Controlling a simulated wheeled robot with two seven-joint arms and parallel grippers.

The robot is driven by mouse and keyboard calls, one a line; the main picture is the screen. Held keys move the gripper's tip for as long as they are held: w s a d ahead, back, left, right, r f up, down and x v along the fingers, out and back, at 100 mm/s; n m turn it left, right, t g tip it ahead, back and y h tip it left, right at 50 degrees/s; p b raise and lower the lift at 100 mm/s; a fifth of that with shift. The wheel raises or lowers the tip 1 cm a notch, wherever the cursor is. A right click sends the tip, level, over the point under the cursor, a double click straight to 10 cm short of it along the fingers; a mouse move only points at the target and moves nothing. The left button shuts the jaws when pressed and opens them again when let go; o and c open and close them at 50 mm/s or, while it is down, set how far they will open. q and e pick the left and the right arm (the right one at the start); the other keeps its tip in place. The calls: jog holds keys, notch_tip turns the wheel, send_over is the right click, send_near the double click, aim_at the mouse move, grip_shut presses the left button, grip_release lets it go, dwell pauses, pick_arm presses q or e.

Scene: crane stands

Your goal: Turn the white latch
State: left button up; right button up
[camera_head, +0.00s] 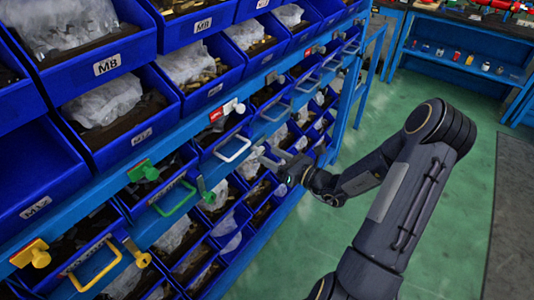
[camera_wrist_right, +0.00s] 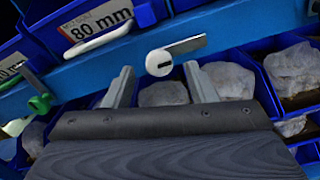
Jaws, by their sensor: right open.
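The white latch (camera_wrist_right: 159,62) is a round white knob with a dark slot and a flat grey bar reaching up to the right, on the blue shelf rail. My right gripper (camera_wrist_right: 159,76) is open, its two fingers on either side of and just below the knob, with nothing between them; I cannot tell if they touch it. In the head view the right gripper (camera_head: 287,179) is beside the rack, and a small white piece next to the white handle (camera_head: 232,149) appears to be the latch (camera_head: 257,152). My left gripper is not in view.
Blue bins with bagged parts fill the rack. A green handle (camera_head: 175,198) and a yellow handle (camera_head: 95,266) sit on the same rail, each with a latch. The white handle (camera_wrist_right: 100,32) is left of the knob in the wrist view. The green floor (camera_head: 290,265) is clear.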

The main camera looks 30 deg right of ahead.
jog(key=shift+x, duration=1.15)
jog(key=shift+c, duration=0.2)
jog(key=c, duration=0.9)
jog(key=shift+c, duration=0.2)
